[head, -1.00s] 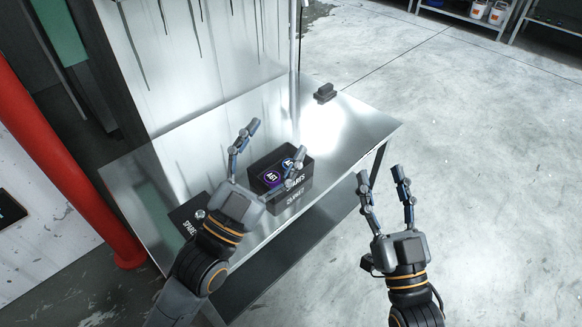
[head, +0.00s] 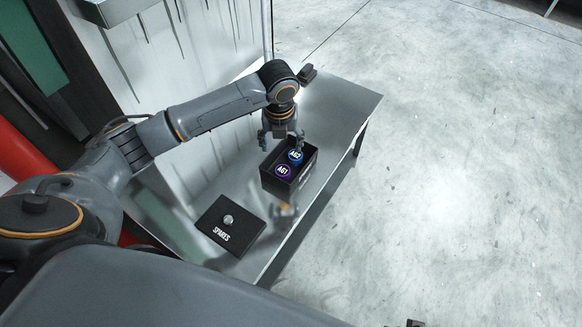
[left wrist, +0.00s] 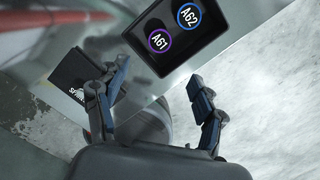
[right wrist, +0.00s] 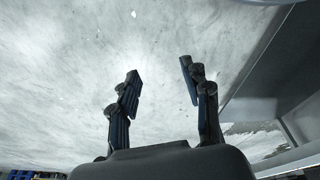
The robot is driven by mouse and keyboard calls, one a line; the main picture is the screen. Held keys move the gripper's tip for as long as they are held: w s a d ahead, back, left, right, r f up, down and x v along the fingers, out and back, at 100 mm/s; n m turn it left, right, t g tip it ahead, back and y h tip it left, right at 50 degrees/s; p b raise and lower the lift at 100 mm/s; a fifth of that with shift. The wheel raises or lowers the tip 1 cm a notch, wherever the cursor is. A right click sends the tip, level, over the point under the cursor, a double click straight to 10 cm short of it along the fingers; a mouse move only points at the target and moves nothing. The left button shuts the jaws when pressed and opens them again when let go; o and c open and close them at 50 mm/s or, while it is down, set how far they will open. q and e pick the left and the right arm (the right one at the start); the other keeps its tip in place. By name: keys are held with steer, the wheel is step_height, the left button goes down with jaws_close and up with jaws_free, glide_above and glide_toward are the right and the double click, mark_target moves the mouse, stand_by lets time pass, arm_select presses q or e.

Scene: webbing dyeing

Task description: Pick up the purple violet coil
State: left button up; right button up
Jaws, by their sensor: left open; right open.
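The purple violet coil (head: 283,170), labelled AG1, stands in an open black box (head: 305,179) on the metal table, beside a blue-ringed coil (head: 295,156) labelled AG2. My left gripper (head: 281,143) is open and empty above the far side of the box. In the left wrist view the purple coil (left wrist: 159,41) shows just beyond the gap between the open fingertips (left wrist: 158,72), apart from them. My right gripper (right wrist: 158,70) is open and empty in the right wrist view, with floor behind it. I cannot clearly make it out in the head view.
A black lid (head: 232,222) with a round knob and the word SPARES lies left of the box. A small dark block (head: 307,74) sits at the table's far end. The metal table (head: 345,98) has bare room beyond the box. Open floor lies to the right.

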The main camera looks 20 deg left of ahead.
arm_select(q)
steer(key=b, duration=0.2)
glide_above(283, 170)
steer(key=s, duration=0.1)
steer(key=f, duration=0.7)
steer(key=shift+d+f, duration=0.2)
steer(key=shift+f, duration=0.2)
steer(key=f, duration=0.1)
steer(key=f+b, duration=0.1)
steer(key=f, duration=0.3)
steer(key=shift+w+a+f+b, duration=0.15)
steer(key=shift+w+f+b, duration=0.05)
steer(key=shift+w+b, duration=0.15)
steer(key=shift+f, duration=0.2)
arm_select(e)
steer(key=w+v, duration=0.3)
steer(key=v, duration=0.9)
steer(key=shift+r+t, duration=0.4)
steer(key=shift+r, duration=0.3)
arm_select(q)
steer(key=c, duration=1.2)
steer(key=shift+r, duration=0.1)
arm_select(e)
steer(key=shift+w, duration=0.1)
